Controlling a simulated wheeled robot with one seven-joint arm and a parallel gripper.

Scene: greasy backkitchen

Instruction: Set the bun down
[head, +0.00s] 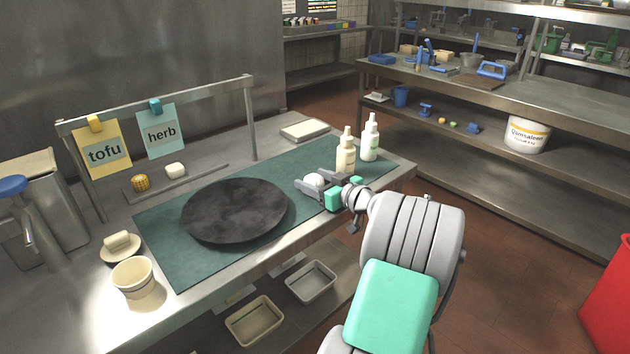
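The bun (315,180), a small white rounded piece, shows between the two dark fingers of my gripper (317,184). The fingers are shut on it, one on each side. My gripper is low over the right part of the dark green mat (180,265), to the right of the round black plate (235,211). I cannot tell whether the bun touches the mat. The fingers hide part of the bun's lower side.
Two bottles (346,152) (370,138) stand just behind my gripper. Tofu (103,153) and herb (161,133) cards hang on a rail. The mat's front right is partly clear.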

